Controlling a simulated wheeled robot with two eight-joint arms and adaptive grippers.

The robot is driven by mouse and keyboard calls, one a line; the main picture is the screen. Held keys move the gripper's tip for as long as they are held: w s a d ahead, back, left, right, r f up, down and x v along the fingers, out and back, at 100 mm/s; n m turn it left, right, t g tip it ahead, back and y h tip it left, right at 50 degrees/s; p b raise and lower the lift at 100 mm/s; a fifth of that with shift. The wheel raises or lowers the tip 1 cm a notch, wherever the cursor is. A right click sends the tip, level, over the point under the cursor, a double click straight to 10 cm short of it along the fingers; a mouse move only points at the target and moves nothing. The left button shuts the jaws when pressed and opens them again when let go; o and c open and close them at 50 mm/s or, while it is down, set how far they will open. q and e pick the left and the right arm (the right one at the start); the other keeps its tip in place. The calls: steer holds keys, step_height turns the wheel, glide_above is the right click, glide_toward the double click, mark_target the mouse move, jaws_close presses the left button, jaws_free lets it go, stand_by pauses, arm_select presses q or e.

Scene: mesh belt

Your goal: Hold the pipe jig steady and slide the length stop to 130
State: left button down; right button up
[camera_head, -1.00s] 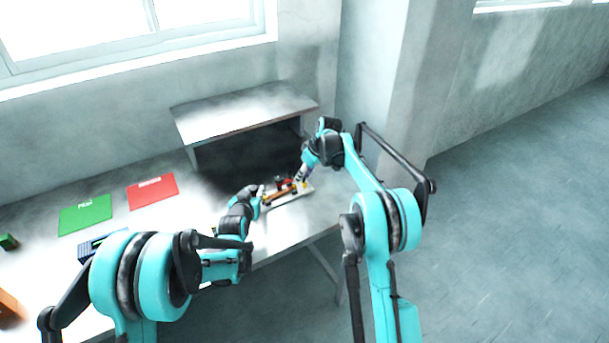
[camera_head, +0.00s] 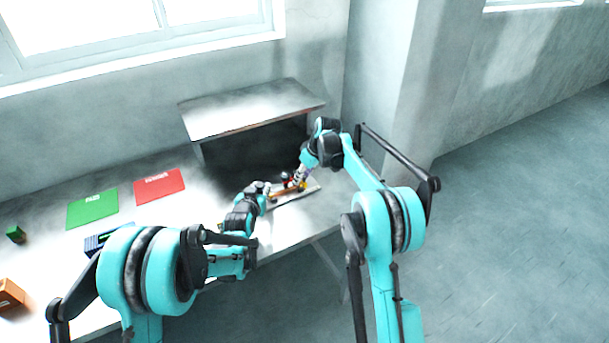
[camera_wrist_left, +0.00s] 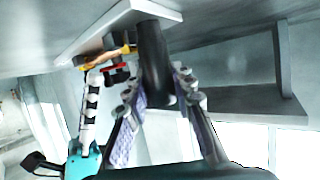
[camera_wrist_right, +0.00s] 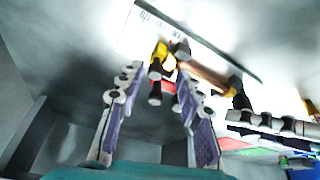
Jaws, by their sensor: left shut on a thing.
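The pipe jig is a white plate with scale marks (camera_wrist_right: 150,25); it also shows in the head view (camera_head: 312,188) and the left wrist view (camera_wrist_left: 105,35). A brown pipe (camera_wrist_right: 205,73) lies along it. My left gripper (camera_head: 266,189) is shut on the jig's dark upright handle (camera_wrist_left: 154,60) at the pipe's near end. The length stop is a yellow piece (camera_wrist_right: 159,54) with black knobs and a red part. My right gripper (camera_wrist_right: 160,80) is open, its fingertips apart on either side of the stop's black knobs. Contact with them cannot be told.
A raised grey shelf (camera_head: 250,108) stands behind the jig. A green mat (camera_head: 92,208) and a red mat (camera_head: 159,186) lie to the left on the table, with a blue item (camera_head: 95,243), a green block (camera_head: 15,234) and an orange box (camera_head: 9,295).

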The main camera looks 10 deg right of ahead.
steer(key=shift+d, duration=0.1)
steer(key=v, duration=1.2)
steer(key=shift+w, duration=0.1)
arm_select(q)
steer(key=c, duration=1.2)
jaws_free()
